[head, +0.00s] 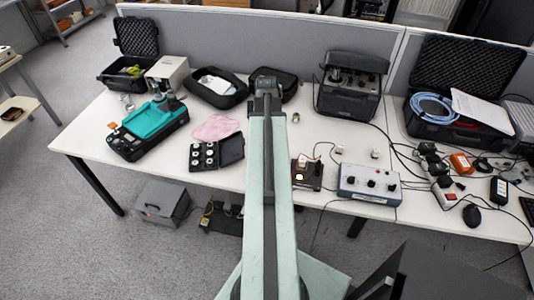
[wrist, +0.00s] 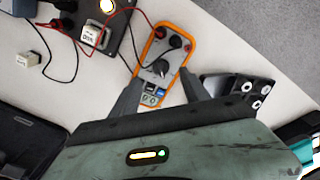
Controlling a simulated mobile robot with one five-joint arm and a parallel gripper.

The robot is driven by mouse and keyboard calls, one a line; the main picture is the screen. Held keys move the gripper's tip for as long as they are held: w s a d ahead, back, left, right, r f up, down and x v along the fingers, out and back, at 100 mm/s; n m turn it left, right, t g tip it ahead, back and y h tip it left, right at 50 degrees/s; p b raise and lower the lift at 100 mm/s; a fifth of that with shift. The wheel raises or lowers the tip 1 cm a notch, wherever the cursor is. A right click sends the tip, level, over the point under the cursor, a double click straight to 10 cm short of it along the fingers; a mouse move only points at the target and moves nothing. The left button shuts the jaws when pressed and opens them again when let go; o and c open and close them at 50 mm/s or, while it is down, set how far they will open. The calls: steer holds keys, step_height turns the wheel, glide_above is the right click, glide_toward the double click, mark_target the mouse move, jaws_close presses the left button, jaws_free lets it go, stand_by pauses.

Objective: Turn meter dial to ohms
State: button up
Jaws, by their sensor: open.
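The meter (wrist: 168,40) shows in the wrist view as a grey face with an orange rim, lying on the white table. Its black dial (wrist: 160,67) sits on the lower part of the face, with small coloured marks below it. Which mark the dial points at is too small to tell. My gripper (wrist: 161,76) is open, with one finger on each side of the meter's lower end and the dial between the fingertips. Whether the fingers touch it I cannot tell. In the head view my arm hides the meter.
Red and black leads run from the meter to a dark box with a lit lamp (wrist: 107,6). An open black case (wrist: 235,88) with round pieces lies right of the meter. In the head view, a grey box with knobs (head: 369,184) stands right of my arm.

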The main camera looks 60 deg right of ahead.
step_height(320, 180, down, 8)
steer(key=b, duration=0.7)
steer(key=shift+b, duration=0.35)
steer(key=shift+r, duration=0.15)
